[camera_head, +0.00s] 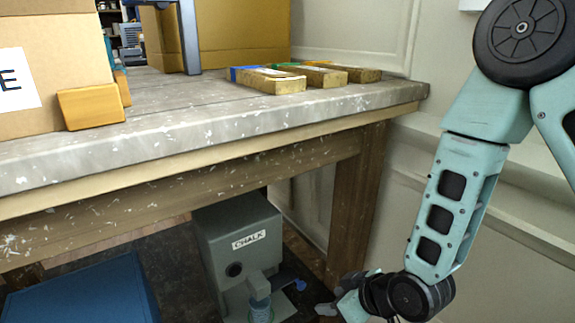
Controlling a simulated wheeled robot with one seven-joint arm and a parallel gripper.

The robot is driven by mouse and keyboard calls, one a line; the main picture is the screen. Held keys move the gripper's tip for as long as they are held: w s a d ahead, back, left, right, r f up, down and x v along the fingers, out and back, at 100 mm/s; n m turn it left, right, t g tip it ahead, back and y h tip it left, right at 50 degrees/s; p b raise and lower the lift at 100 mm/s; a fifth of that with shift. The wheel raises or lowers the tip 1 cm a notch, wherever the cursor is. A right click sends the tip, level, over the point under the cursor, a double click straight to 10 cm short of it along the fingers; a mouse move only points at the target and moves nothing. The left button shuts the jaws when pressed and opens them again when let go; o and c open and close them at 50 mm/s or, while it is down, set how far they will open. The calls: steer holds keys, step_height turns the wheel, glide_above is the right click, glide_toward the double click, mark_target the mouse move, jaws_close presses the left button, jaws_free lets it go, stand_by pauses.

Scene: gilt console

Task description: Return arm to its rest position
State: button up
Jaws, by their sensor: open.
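My arm comes down from the upper right of the head view, in front of the pale panelled wall. Its lower end bends left near the bottom edge. My gripper (327,308) is small and partly hidden there, low beside the table's right leg and right of the grey chalk box. It is open, and I see nothing held in it.
The worn table (190,125) fills the left and middle; its right leg (354,205) is close to my gripper. On top are several wooden blocks (268,80) and cardboard boxes (45,65). Below are the grey chalk box (222,235), a bottle (260,297) and a blue box (85,295).

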steer(key=s+d+r+m+g+h, duration=0.1)
steer(key=s+d+r+g+h, duration=0.15)
steer(key=s+r, duration=0.65)
steer(key=s+d+r+g+h, duration=0.2)
steer(key=s+r+g+h, duration=0.15)
steer(key=s+r, duration=0.6)
step_height(320, 180, up, 31)
steer(key=p, duration=3.2)
steer(key=shift+y, duration=0.3)
steer(key=shift+a, duration=0.1)
